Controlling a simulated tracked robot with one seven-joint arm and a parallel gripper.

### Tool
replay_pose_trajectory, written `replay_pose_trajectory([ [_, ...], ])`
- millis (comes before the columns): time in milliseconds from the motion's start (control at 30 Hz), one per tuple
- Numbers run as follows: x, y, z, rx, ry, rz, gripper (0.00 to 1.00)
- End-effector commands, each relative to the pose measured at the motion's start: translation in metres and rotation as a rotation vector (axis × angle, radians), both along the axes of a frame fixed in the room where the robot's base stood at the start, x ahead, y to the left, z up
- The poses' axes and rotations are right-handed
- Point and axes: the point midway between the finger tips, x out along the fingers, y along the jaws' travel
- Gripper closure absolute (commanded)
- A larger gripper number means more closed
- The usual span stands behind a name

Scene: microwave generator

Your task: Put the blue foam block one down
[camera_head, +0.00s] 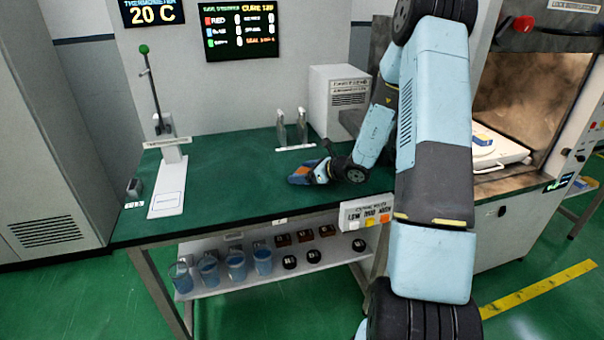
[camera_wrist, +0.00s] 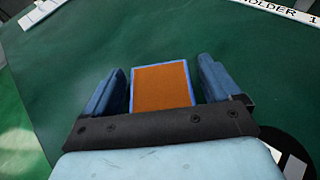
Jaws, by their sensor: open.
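A block with an orange top face and blue edges (camera_wrist: 162,88) lies between the two blue fingers of my gripper (camera_wrist: 162,68) in the wrist view. The fingers are open, with a narrow gap on each side of the block. In the head view my gripper (camera_head: 302,174) is low over the green table (camera_head: 225,180), near its front middle. The orange of the block shows there, mostly covered by the fingers. The block appears to rest on the tabletop, though its underside is hidden.
A metal holder with two uprights (camera_head: 292,130) stands behind my gripper. A white stand with a rod (camera_head: 168,185) is at the left. A blue item (camera_head: 481,138) lies on a white tray (camera_head: 505,155) in the open chamber at right. Beakers (camera_head: 208,268) stand on the lower shelf.

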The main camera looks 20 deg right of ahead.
Motion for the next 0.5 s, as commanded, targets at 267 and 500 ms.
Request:
replay_pose_trajectory([
  [267, -0.006, -0.007, 0.005, -0.001, -0.001, -0.002, 0.09],
  [500, -0.033, -0.035, 0.022, -0.002, -0.002, -0.003, 0.09],
])
